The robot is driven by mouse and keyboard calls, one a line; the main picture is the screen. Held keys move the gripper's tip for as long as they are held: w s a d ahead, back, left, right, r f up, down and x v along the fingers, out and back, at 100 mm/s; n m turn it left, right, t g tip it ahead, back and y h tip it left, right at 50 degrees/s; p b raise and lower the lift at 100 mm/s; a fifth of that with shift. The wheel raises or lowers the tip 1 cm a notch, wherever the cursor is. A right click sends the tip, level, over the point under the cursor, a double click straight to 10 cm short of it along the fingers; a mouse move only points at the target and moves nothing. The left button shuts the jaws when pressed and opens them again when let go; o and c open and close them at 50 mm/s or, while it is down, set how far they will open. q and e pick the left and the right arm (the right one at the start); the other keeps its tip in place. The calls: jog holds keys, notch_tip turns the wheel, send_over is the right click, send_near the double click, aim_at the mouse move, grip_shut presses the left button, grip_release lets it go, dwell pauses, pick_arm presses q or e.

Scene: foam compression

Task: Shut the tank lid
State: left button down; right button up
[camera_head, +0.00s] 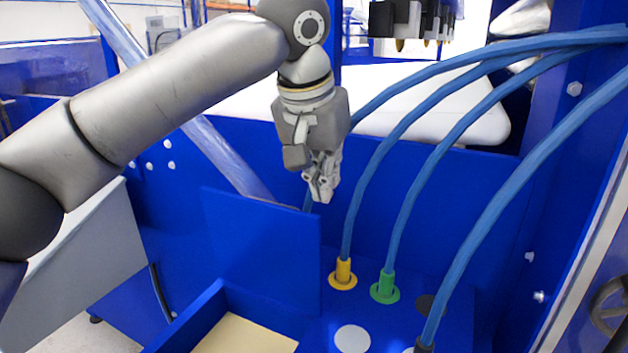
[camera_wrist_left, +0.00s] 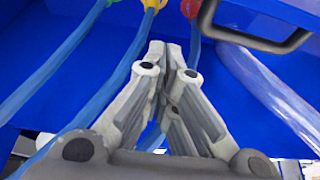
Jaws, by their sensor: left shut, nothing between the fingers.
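The tank lid (camera_head: 262,245) is a flat blue panel standing upright, open, at the back of the blue tank (camera_head: 190,318). The tank's opening shows a beige inside. My left gripper (camera_head: 322,192) is shut and empty, pointing down near the lid's upper right corner. I cannot tell whether it touches the lid. In the left wrist view the shut fingers (camera_wrist_left: 165,60) point towards a blue wall. A dark curved handle (camera_wrist_left: 258,42) on a blue panel, perhaps the lid, shows at the upper right there. My right gripper is not in view.
Blue hoses (camera_head: 410,180) arch down to a yellow fitting (camera_head: 343,275) and a green fitting (camera_head: 385,288), close to the right of my left gripper. A clear diagonal tube (camera_head: 225,155) runs behind the lid. Dark nozzles (camera_head: 405,20) hang above.

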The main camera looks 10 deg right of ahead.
pick_arm(q)
jog(key=s+a, duration=0.2)
jog(key=s, duration=0.1)
jog(key=shift+s+a+r, duration=0.15)
jog(key=shift+a, duration=0.1)
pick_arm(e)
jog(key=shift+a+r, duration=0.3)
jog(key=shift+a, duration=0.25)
pick_arm(q)
jog(key=shift+a, duration=0.1)
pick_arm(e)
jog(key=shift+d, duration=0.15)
